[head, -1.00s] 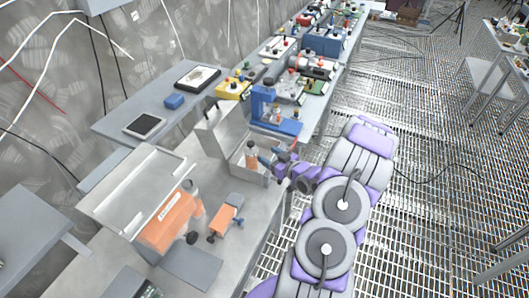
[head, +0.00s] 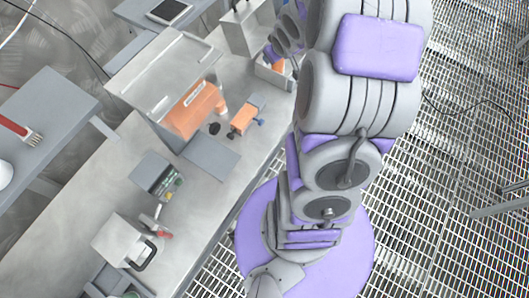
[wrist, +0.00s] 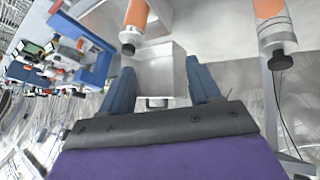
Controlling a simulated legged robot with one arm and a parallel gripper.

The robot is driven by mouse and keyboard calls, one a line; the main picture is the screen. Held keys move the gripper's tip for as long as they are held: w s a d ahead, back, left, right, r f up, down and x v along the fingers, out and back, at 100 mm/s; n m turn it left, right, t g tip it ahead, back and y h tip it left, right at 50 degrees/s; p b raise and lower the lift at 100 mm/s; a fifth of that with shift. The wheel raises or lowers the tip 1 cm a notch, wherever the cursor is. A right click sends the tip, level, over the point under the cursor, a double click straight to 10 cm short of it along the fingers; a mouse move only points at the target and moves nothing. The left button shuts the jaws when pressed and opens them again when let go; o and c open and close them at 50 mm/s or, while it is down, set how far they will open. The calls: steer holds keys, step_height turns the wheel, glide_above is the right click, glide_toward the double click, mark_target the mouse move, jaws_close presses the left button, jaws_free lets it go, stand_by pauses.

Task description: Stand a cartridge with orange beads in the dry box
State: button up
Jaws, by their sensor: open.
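In the wrist view my gripper (wrist: 161,92) is open, its two blue fingers apart with nothing held between them. Past the fingers, a cartridge with orange contents (wrist: 138,14) and a pale collar shows at the top. A second orange cartridge (wrist: 270,10) shows at the top right, apart from the fingers. A light grey box-like part (wrist: 162,68) with a small latch lies between and beyond the fingers. In the head view an open metal box (head: 245,28) with a raised panel, possibly the dry box, is partly hidden by my arm. Something orange (head: 262,72) shows at it. My fingertips are hidden there.
A metal-covered unit with an orange cylinder (head: 192,108) stands on the bench. Beside it are a small orange tool (head: 243,117), a grey plate (head: 210,157) and a circuit board box (head: 160,178). A grey side table (head: 45,120) is at left; grating floor lies right.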

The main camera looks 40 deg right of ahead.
steer(key=s+a+r+g, duration=0.2)
steer(key=s+a+r, duration=0.2)
steer(key=s+a, duration=0.4)
steer(key=s+a+r+g+y, duration=0.1)
steer(key=s+a+r+g, duration=0.2)
steer(key=s+a, duration=0.6)
steer(key=s+a+r+g+y, duration=0.1)
steer(key=s+a+r+g, duration=0.2)
steer(key=s+a, duration=0.5)
steer(key=s+r, duration=0.1)
steer(key=s, duration=0.4)
steer(key=shift+s+a+r+m, duration=0.35)
steer(key=shift+m, duration=0.05)
steer(key=shift+f+b, duration=0.7)
steer(key=shift+f, duration=0.05)
